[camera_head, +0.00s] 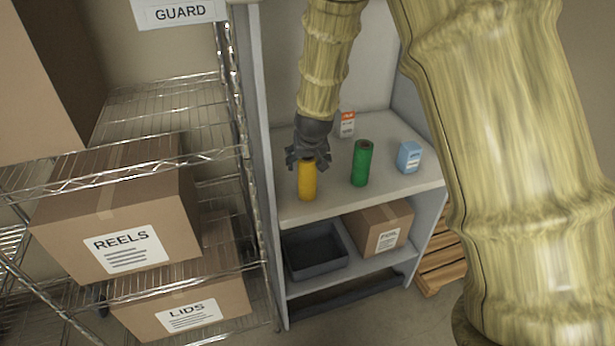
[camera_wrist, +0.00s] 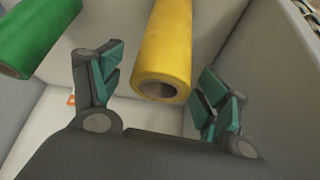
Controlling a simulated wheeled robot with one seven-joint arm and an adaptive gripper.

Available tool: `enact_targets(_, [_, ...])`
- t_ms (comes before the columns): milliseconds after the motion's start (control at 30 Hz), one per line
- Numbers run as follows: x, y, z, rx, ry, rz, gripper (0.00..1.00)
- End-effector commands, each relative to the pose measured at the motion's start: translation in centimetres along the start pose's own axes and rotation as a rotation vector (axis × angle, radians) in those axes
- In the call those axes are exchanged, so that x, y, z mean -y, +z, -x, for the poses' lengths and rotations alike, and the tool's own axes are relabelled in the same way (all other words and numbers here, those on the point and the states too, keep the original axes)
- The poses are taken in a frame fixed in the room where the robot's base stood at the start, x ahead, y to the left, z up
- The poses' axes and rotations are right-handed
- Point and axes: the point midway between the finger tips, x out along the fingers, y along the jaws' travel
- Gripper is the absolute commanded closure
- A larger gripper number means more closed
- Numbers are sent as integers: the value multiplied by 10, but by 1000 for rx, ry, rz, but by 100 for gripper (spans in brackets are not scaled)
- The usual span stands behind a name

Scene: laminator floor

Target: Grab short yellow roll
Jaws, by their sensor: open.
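The short yellow roll (camera_head: 307,181) stands upright on the upper shelf of the grey cabinet, near its left front. In the wrist view the yellow roll (camera_wrist: 164,52) shows its hollow end between my two fingers. My gripper (camera_head: 307,160) is at the roll's top in the head view and hides its upper end. In the wrist view my gripper (camera_wrist: 152,88) is open, with one finger on each side of the roll and gaps to both. I cannot tell how far the fingers reach along the roll.
A green roll (camera_head: 361,163) stands close to the right, also in the wrist view (camera_wrist: 36,38). A blue carton (camera_head: 409,157) and an orange-and-white carton (camera_head: 347,124) share the shelf (camera_head: 330,203). The cabinet's side wall (camera_head: 262,130) is close on the left.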

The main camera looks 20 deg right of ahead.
Motion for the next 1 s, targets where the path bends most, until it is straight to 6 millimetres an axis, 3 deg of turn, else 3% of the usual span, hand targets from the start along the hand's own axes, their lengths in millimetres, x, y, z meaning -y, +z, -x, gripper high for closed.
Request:
enact_targets(133, [0,0,0,0,0,0,28])
enact_targets(533, [0,0,0,0,0,0,100])
enact_targets(833, [0,-2,3,-2,0,0,100])
enact_targets(1000, [0,-10,16,-4,0,2,100])
